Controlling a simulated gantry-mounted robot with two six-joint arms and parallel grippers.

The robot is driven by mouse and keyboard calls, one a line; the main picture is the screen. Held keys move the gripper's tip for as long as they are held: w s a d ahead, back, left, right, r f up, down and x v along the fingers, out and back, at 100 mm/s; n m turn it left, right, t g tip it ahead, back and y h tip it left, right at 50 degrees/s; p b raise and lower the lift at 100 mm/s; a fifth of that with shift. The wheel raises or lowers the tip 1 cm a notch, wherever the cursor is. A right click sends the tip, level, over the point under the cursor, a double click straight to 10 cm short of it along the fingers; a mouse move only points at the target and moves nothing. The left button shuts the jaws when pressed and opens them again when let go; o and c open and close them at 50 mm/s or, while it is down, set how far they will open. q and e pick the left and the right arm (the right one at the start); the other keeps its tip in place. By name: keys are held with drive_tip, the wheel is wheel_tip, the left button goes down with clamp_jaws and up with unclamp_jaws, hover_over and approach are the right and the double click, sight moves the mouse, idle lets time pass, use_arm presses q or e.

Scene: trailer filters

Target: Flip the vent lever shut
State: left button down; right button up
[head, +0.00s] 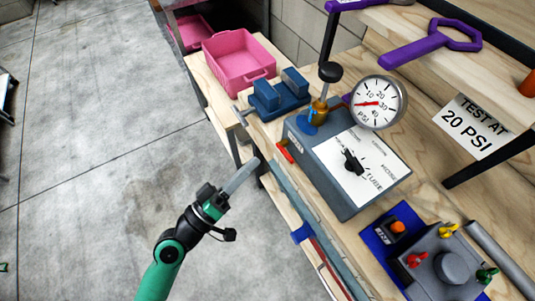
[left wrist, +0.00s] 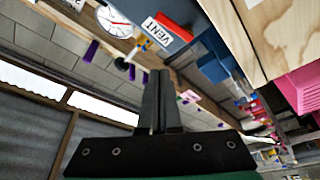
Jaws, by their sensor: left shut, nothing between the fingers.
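The red vent lever (head: 285,151) sticks out from the left side of the grey test box (head: 330,165), near the front edge of the wooden bench. In the left wrist view a red part (left wrist: 170,25) with a white VENT label (left wrist: 153,35) shows near the top. Whether the lever is open or shut is hard to tell. My left gripper (head: 241,176) is shut and empty, in front of the bench and to the lower left of the lever, apart from it. Its closed fingers also show in the left wrist view (left wrist: 160,100). My right gripper is not in view.
A round gauge (head: 377,102) and a dial panel (head: 362,165) top the box. A blue vise-like block (head: 278,97) and a pink bin (head: 238,60) stand behind. A blue tray (head: 375,238) with a knobbed grey unit (head: 445,265) lies nearer. Open floor is at left.

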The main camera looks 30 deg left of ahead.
use_arm(q)
drive_tip(key=shift+a+b+v, duration=0.2)
drive_tip(key=shift+b+v, duration=0.1)
drive_tip(key=shift+v, duration=0.8)
drive_tip(key=shift+w, duration=0.1)
